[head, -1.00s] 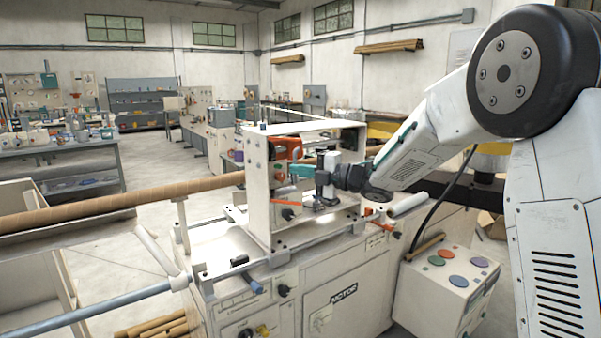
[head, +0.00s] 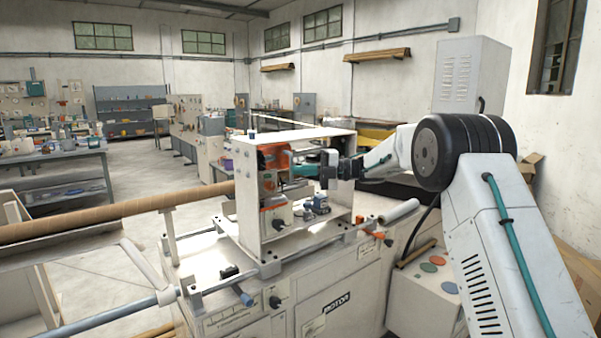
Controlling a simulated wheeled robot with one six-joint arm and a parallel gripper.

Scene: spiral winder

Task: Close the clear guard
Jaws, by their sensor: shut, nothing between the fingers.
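The winding head's white housing (head: 247,205) stands on the machine bed, with a flat top plate (head: 292,138) and an open front. Orange and grey parts (head: 272,158) show inside it. I cannot make out the clear guard's sheet or edges against the housing, so its position is unclear. My gripper (head: 303,171) reaches in from the right, under the top plate and in the upper part of the opening. Its fingers are shut and empty. Whether they touch anything in the housing cannot be told.
A long brown tube (head: 120,207) runs into the housing from the left. A white roller (head: 398,212) and orange fittings lie along the bed's right side. A control box (head: 425,275) with coloured buttons stands at the lower right. Open floor shows at the left.

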